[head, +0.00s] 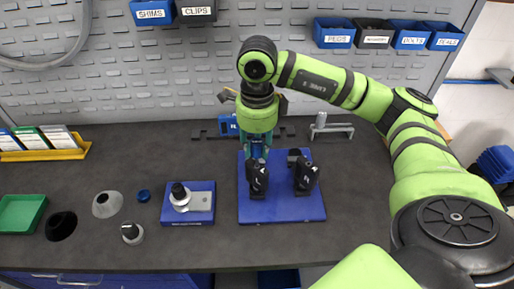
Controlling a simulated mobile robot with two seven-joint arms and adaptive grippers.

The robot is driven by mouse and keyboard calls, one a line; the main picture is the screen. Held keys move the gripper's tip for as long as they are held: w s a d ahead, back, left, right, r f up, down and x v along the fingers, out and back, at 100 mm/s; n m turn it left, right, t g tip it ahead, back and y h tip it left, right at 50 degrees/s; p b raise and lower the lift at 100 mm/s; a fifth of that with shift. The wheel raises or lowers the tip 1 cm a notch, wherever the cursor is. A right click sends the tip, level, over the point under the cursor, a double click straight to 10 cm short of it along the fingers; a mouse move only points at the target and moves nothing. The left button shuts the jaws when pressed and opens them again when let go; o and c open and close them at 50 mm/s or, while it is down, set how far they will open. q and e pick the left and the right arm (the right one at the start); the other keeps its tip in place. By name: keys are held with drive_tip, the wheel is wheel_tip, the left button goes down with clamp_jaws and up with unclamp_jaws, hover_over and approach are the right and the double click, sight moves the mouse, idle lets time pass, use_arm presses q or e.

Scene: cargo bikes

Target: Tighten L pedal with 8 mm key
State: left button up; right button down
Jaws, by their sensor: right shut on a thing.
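A blue plate (285,212) lies on the dark bench and bears two upright black pedal-like parts, a left one (258,183) and a right one (305,178). Small white marks on them are too small to read, so I cannot tell which is the L pedal. My right gripper (258,152) points down at the back of the left part, close above or against it; I cannot tell if they touch. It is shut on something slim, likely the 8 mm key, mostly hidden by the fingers. My left gripper is not in view.
A blue block (201,216) with a black-topped knob stands left of the plate. Several small round parts, a green tray (20,213) and a card holder (45,151) are farther left. A grey metal stand (330,127) stands behind. Labelled bins hang on the pegboard.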

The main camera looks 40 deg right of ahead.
drive_tip(key=shift+f+n+b, duration=0.3)
drive_tip(key=shift+n+b, duration=0.25)
drive_tip(key=shift+n, duration=0.25)
drive_tip(key=n+b, duration=0.2)
drive_tip(key=n, duration=0.1)
drive_tip(key=shift+s+n, duration=0.1)
drive_tip(key=shift+n, duration=0.2)
drive_tip(key=shift+r+n, duration=0.1)
drive_tip(key=shift+n, duration=0.5)
drive_tip(key=shift+f+n+b, duration=0.2)
drive_tip(key=shift+n+b, duration=0.75)
drive_tip(key=shift+n, duration=0.15)
drive_tip(key=n+b, duration=0.1)
drive_tip(key=n, duration=0.2)
drive_tip(key=shift+n+b, duration=0.3)
drive_tip(key=shift+b, duration=0.05)
drive_tip(key=shift+r+n, duration=0.15)
drive_tip(key=shift+n, duration=0.15)
